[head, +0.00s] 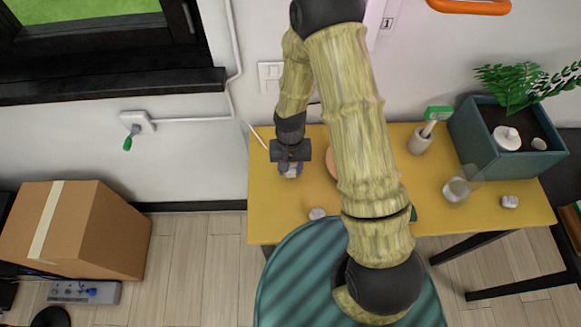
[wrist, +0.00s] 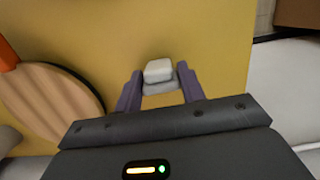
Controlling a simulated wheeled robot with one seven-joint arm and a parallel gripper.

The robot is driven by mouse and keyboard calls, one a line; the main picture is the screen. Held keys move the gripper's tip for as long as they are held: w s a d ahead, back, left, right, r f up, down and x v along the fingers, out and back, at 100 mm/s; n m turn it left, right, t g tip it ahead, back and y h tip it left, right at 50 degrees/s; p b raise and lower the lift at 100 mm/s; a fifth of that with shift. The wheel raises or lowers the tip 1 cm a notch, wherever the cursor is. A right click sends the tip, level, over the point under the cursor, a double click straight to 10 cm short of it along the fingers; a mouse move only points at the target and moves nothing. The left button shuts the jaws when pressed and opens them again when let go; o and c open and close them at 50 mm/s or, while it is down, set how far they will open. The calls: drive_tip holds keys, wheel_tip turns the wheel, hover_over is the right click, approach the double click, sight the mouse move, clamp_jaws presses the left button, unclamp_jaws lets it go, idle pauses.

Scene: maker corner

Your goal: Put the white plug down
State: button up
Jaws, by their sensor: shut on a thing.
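The white plug (wrist: 158,71) is a small pale block between the purple fingers of my gripper (wrist: 160,84) in the wrist view. My gripper is shut on it, over the yellow table (wrist: 205,30). In the head view my gripper (head: 290,170) points down near the left end of the yellow table (head: 275,225), and a bit of the white plug (head: 292,173) shows at its tips. I cannot tell whether the plug touches the tabletop.
A round wooden board (wrist: 50,100) lies left of my gripper in the wrist view. A white piece (head: 317,214) lies near the front edge. A cup (head: 420,142), a clear glass (head: 457,189), another white piece (head: 510,201) and a teal planter (head: 485,140) stand right. A carton (head: 110,235) is on the floor.

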drive_tip(key=shift+f, duration=0.1)
drive_tip(key=shift+f+b, duration=0.3)
drive_tip(key=shift+f, duration=0.25)
drive_tip(key=o, duration=1.1)
drive_tip(key=shift+c, duration=0.2)
drive_tip(key=shift+r, duration=0.15)
wheel_tip(320, 180, up, 13)
drive_tip(key=w+p, duration=0.1)
drive_tip(key=p, duration=0.9)
drive_tip(key=shift+w, duration=0.25)
